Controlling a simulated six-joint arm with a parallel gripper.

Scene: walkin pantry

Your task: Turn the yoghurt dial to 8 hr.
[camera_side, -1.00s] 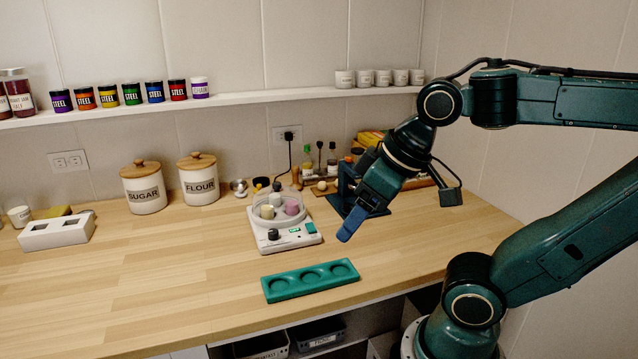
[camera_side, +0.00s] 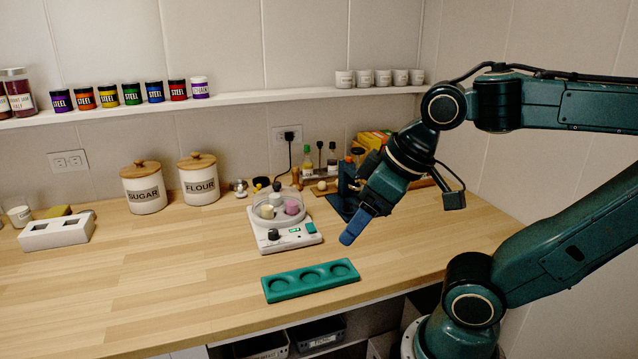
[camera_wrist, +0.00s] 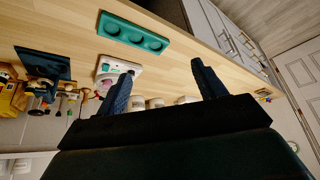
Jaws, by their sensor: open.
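The yoghurt maker (camera_side: 300,241) is a white base on the counter, with a clear round bowl (camera_side: 279,217) holding several small jars. Its black dial (camera_side: 273,235) is on the front face, beside a small green display (camera_side: 295,231) and a green switch (camera_side: 311,228). The dial's setting is too small to read. My gripper (camera_side: 348,240) is above the counter to the right of the yoghurt maker, apart from it and pointing down. In the wrist view its two blue fingers are spread and empty (camera_wrist: 157,85), with the yoghurt maker (camera_wrist: 130,69) beyond the left finger.
A teal tray with three round hollows (camera_side: 268,289) lies in front of the yoghurt maker. A dark blue stand (camera_side: 338,203) and bottles are behind my gripper. Sugar (camera_side: 143,190) and flour (camera_side: 198,182) canisters stand back left. The left front counter is clear.

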